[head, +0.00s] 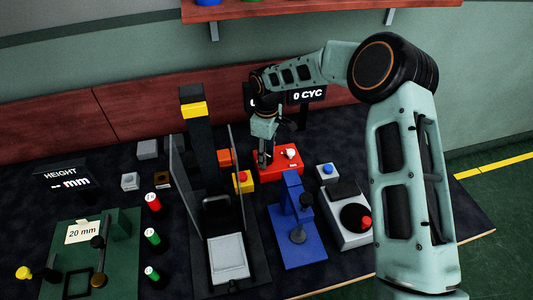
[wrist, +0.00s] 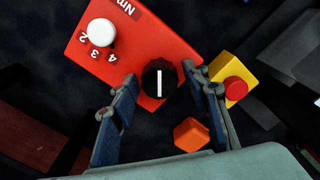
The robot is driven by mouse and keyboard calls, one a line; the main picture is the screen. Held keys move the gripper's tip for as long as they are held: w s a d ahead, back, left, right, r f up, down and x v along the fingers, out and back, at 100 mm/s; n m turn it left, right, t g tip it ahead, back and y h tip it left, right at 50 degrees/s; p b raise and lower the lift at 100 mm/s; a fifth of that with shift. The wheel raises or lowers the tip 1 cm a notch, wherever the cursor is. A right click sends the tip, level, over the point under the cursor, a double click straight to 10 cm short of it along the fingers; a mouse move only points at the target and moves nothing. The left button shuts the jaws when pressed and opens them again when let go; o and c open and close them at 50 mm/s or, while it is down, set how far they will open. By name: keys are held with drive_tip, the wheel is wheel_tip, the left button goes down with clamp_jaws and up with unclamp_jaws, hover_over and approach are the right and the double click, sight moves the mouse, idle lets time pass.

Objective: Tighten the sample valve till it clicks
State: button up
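The red box (head: 285,172) stands on the dark table in the head view. In the wrist view the red box (wrist: 140,48) carries a black knob (wrist: 159,85) with a white line, apparently the sample valve, and a white dial (wrist: 101,33) beside numbers and "Nm". My gripper (wrist: 160,77) is open, with one finger on each side of the black knob in the picture. Gaps show between knob and fingers. I cannot tell how deep the fingers reach. In the head view my gripper (head: 265,160) is over the left part of the red box and hides the knob.
A yellow box with a red button (wrist: 234,90) and an orange block (wrist: 190,134) lie close to my right finger. In the head view, a blue fixture (head: 297,240) and a tall black stand with clear panels (head: 195,130) stand close by.

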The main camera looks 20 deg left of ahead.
drive_tip(key=c, duration=0.9)
drive_tip(key=shift+f+m+b, duration=0.1)
drive_tip(key=shift+m+b, duration=0.6)
drive_tip(key=shift+m, duration=0.2)
drive_tip(key=shift+m+b, duration=0.3)
drive_tip(key=shift+m, duration=0.8)
drive_tip(key=o, duration=1.2)
drive_tip(key=shift+c, duration=0.2)
drive_tip(key=shift+r, duration=0.2)
